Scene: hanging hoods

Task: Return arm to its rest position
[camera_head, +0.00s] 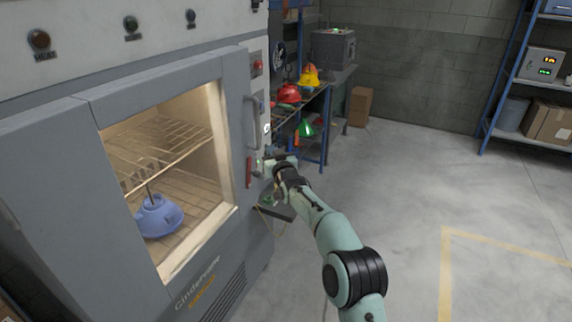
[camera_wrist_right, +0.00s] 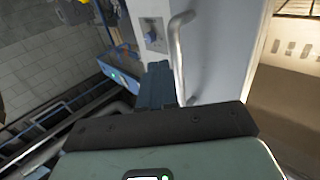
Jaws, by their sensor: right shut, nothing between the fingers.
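My right arm reaches in from the lower right in the head view. Its right gripper (camera_head: 266,166) is beside the right edge of the grey oven's door (camera_head: 235,110), close to the red handle piece (camera_head: 249,172). In the right wrist view the gripper fingers (camera_wrist_right: 158,85) are together with nothing between them. They are near a grey bar handle (camera_wrist_right: 178,50); whether they touch it I cannot tell. My left gripper is not in view.
A blue helmet-like hood (camera_head: 160,216) is inside the lit oven, seen through its window. The floor at right is open, before a blue-framed shelf (camera_head: 505,85).

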